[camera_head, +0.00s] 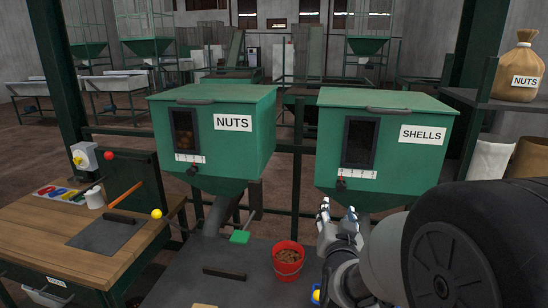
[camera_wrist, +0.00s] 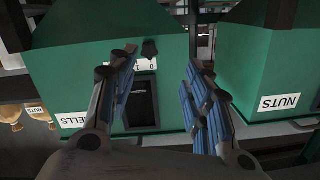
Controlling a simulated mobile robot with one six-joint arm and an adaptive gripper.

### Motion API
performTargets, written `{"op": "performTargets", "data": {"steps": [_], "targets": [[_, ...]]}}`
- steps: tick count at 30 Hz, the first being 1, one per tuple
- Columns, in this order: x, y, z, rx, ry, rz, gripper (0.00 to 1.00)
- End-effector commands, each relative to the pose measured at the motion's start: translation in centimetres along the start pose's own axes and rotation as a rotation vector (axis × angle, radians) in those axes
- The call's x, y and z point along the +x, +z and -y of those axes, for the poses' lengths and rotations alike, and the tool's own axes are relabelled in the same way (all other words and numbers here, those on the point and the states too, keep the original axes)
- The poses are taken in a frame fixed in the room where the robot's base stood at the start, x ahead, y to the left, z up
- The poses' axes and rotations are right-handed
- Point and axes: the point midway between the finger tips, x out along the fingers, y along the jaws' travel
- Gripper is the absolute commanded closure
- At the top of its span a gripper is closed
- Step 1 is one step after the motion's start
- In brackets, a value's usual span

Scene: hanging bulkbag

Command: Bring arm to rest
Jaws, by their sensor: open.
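My gripper (camera_head: 338,212) is open and empty, raised in front of the lower part of the green SHELLS hopper (camera_head: 435,115) in the head view. In the wrist view my gripper's two blue-padded fingers (camera_wrist: 158,95) stand apart, with the SHELLS hopper (camera_wrist: 60,75) behind them, upside down. Nothing is between the fingers. My arm covers the lower right of the head view and hides what lies behind it.
The green NUTS hopper (camera_head: 255,150) stands to the left. A red bucket (camera_head: 288,262) with brown contents sits below, left of my gripper. A wooden workbench (camera_head: 60,235) is at left. A NUTS sack (camera_head: 517,65) stands on a shelf at right.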

Motion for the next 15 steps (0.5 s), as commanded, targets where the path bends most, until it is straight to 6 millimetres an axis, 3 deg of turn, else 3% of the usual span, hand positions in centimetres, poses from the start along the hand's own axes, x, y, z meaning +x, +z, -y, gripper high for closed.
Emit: {"op": "performTargets", "data": {"steps": [5, 8, 15], "targets": [[-4.5, 0.1, 1.9, -0.047, -0.042, 0.229, 0.54], [-8.2, 0.9, 2.4, -0.097, -0.062, 0.379, 0.54], [-19.9, 3.2, 1.0, -0.249, -0.079, 0.727, 0.54]]}}
